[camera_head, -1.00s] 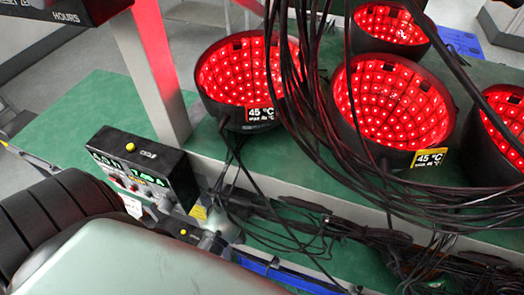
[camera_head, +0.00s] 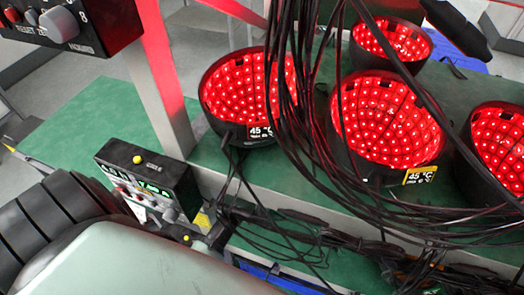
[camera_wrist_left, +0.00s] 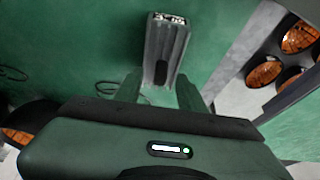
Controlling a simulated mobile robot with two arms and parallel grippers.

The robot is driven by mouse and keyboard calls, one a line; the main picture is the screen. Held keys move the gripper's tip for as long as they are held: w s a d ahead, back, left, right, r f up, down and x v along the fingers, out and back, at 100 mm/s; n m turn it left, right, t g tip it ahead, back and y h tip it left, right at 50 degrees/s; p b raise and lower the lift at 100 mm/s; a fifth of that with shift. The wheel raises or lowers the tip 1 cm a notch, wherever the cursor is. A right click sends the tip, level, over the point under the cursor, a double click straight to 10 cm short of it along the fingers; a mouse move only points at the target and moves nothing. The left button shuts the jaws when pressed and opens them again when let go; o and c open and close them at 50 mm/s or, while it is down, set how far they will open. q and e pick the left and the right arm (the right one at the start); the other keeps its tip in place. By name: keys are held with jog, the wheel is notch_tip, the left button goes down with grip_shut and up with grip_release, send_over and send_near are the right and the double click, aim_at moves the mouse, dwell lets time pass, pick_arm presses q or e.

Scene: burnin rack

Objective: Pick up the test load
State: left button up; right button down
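A grey ribbed metal block with terminals on its end, which looks like the test load (camera_wrist_left: 165,48), lies on a green surface in the left wrist view. My left gripper (camera_wrist_left: 158,84) is open there, with one finger on each side of the block's near end. I cannot tell whether the fingers touch it. The block cannot be made out in the head view. My left gripper is not visible in the head view, where a pale green-grey arm part of mine fills the lower left. My right gripper is in neither view.
Several black bowls with glowing red lights (camera_head: 390,120) stand on the green-topped rack. Loose black cables (camera_head: 300,235) hang across them and along the edge. A black control box (camera_head: 150,180) with a green display stands beside a metal post (camera_head: 160,80). Green surface left of the post is clear.

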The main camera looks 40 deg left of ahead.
pick_arm(q)
grip_shut()
dwell(1.3)
